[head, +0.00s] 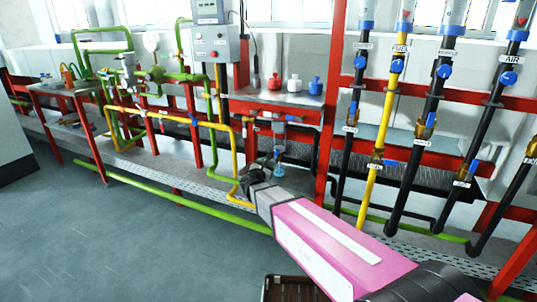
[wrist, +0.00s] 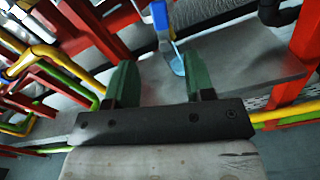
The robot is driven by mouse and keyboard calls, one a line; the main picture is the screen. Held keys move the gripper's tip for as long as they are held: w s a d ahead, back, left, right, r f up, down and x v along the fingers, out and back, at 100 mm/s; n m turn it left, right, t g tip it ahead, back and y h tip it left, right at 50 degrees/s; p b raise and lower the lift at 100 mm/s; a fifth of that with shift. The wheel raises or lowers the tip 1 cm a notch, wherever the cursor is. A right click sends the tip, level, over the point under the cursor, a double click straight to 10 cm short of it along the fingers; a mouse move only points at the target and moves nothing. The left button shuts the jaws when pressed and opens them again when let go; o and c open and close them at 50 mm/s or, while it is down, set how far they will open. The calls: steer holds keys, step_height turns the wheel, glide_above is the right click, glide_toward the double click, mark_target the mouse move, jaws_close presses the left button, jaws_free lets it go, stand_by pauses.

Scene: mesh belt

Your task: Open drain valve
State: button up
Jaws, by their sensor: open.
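A small blue valve handle (head: 279,153) hangs on a short vertical pipe below the red rack, above a light blue piece (head: 280,170). It looks like the drain valve, but I cannot read its label. In the wrist view the blue handle (wrist: 161,16) is at the top middle, with the light blue piece (wrist: 178,66) below it. My gripper (wrist: 157,72) has two green fingers spread apart with nothing held between them. The handle shows beyond the fingertips, apart from them. In the head view my gripper (head: 268,166) is just left of the valve, its fingers partly hard to make out.
Red frame posts (head: 326,120) and a yellow pipe (head: 236,150) stand close around my gripper. Several pipes with blue valves are at the right. Open grey floor (head: 130,240) lies at the left.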

mark_target(276, 155)
steer(key=x, duration=1)
steer(key=shift+w+d, duration=0.15)
steer(key=shift+w, duration=0.1)
jaws_close()
